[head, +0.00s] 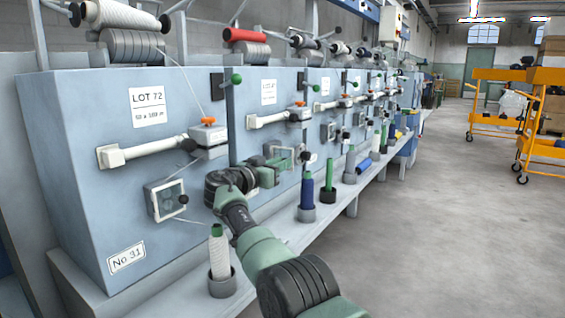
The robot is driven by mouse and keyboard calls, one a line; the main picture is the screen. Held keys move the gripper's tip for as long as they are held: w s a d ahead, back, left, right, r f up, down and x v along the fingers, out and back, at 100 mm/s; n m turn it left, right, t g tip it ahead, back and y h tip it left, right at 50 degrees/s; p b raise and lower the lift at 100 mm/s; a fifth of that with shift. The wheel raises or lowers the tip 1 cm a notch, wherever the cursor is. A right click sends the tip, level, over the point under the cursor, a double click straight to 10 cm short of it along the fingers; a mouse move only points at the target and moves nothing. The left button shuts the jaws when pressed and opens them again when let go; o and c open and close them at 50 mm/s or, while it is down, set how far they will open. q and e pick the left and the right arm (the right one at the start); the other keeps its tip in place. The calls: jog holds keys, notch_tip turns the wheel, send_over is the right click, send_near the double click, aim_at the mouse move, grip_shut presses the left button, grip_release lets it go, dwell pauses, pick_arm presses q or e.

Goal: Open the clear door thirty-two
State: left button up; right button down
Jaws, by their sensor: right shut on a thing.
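The clear door (284,151) on the second blue-grey spinning unit from the front is mostly hidden behind my right gripper (296,157). A small dark knob (307,156) shows at its right side. My right gripper is at this door, with its fingertips closed at the knob; the exact grip is too small to see clearly. How far the door stands from the panel cannot be told. The nearest unit, labelled No 31, has a similar small clear door (164,198) with a dark knob. My left gripper is not in view.
Bobbins stand in grey cups along the ledge below, including a white one (219,255) and a blue one (307,190) near my right arm. White horizontal arms (150,150) jut above the doors. Orange trolleys (540,90) stand far right. The aisle floor is clear.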

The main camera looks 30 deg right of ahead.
jog(key=shift+f, duration=0.1)
jog(key=c, duration=1.3)
grip_release()
